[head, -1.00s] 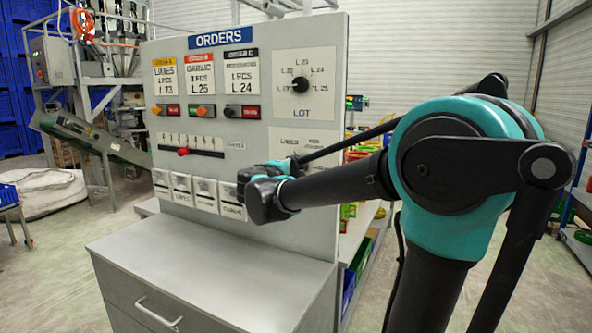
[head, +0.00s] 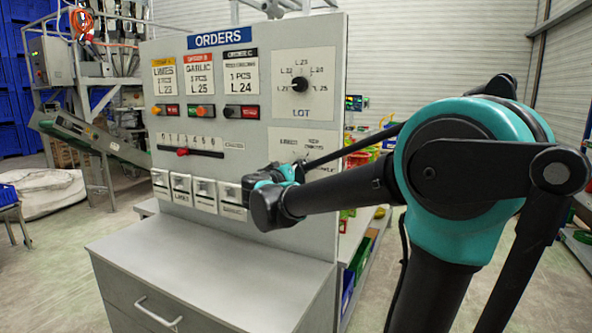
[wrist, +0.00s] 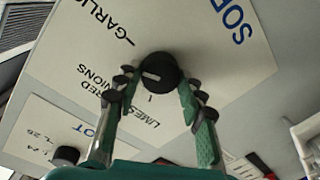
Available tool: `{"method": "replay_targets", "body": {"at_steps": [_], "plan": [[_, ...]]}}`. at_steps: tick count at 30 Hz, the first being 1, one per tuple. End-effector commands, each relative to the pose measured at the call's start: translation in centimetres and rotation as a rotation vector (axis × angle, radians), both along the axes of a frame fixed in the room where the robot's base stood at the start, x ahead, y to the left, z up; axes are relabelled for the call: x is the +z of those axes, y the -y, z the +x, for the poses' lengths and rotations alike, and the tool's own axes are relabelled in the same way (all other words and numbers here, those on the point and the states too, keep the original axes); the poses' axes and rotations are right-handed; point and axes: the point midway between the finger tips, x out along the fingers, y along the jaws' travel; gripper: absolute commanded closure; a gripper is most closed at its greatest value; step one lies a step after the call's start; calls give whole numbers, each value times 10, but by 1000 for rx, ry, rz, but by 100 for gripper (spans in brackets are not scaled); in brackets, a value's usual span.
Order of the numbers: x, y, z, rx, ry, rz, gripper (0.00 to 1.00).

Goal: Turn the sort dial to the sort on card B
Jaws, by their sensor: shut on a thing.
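Card B (head: 200,75) is the orange-topped middle card on the board and reads GARLIC, 1 PCS, L 25. The sort dial (wrist: 158,70) is a round black knob with a white mark, on a white plate labelled GARLIC, RED ONIONS and LIMES. Its mark points left in the wrist view, roughly toward RED ONIONS; the exact setting is hard to tell. My gripper (wrist: 157,88) is shut on the dial, with a green-padded finger on either side. In the head view my gripper (head: 283,174) is at the board's lower right, and my arm hides the dial.
The lot dial (head: 299,85) sits above on the same board, and also shows in the wrist view (wrist: 66,155). A red-knobbed slider (head: 183,152) and several small lidded boxes (head: 180,188) are to the left. A grey cabinet top (head: 215,262) juts out below.

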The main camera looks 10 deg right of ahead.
Motion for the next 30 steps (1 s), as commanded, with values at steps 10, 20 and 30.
{"method": "replay_targets", "body": {"at_steps": [10,20,30], "plan": [[-2,1,-1,-1,154,217,90],[-2,1,-1,-1,229,319,90],[-2,1,-1,-2,243,340,90]]}}
